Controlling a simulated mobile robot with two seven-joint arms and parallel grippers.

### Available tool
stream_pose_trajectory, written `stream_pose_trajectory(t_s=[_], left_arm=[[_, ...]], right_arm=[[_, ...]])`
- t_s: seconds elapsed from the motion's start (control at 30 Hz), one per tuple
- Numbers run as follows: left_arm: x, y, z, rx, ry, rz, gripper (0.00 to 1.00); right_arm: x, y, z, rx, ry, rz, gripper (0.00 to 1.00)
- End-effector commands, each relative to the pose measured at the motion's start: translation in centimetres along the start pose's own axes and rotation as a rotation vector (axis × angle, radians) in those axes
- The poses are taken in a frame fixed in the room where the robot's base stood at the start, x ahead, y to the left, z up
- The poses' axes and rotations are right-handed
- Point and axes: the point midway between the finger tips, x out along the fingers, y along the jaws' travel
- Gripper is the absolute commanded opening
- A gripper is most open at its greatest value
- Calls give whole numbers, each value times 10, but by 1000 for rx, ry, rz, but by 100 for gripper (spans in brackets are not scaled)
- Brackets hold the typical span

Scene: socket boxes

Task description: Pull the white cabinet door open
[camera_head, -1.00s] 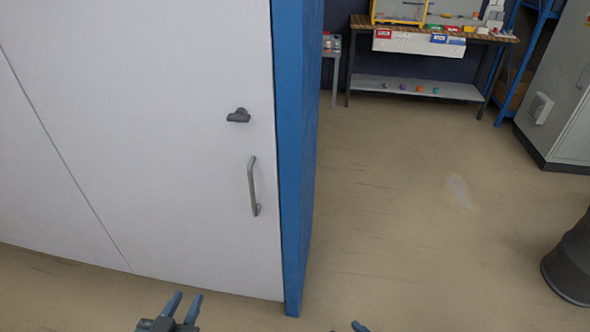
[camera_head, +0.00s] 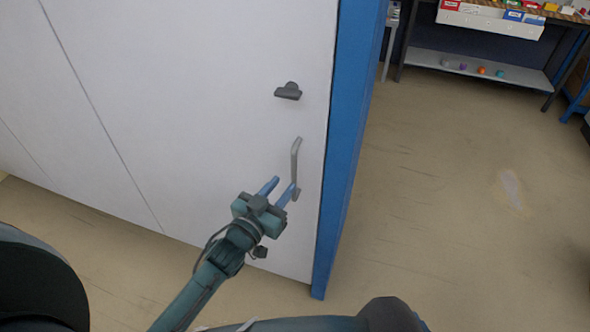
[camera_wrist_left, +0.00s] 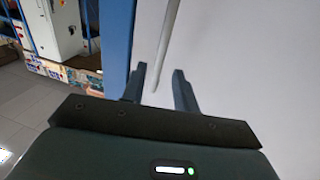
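The white cabinet door (camera_head: 190,110) is shut and fills the left of the head view. Its grey bar handle (camera_head: 296,160) is upright near the door's right edge. My left gripper (camera_head: 278,187) is open at the handle's lower end. In the left wrist view the handle (camera_wrist_left: 167,45) runs down between the two fingers of the left gripper (camera_wrist_left: 160,80). I cannot tell whether a finger touches it. My right gripper is not in view.
A dark latch (camera_head: 288,91) sits on the door above the handle. A blue frame post (camera_head: 350,150) borders the door. The floor (camera_head: 440,190) to the right is clear. A workbench (camera_head: 500,20) stands at the back right.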

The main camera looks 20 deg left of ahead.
Motion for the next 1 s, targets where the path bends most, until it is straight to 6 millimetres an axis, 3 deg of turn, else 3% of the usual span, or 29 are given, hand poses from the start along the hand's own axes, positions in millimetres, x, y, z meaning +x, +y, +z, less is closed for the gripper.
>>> stream_pose_trajectory(t_s=[0.2,0.4,0.77,1.0], left_arm=[[42,0,-1,0,1,0,30],[62,0,0,0,-1,0,30],[65,0,0,-1,-1,0,29],[65,0,0,0,-1,0,9]], right_arm=[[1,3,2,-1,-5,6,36],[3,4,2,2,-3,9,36],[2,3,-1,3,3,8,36],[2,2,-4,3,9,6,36]])
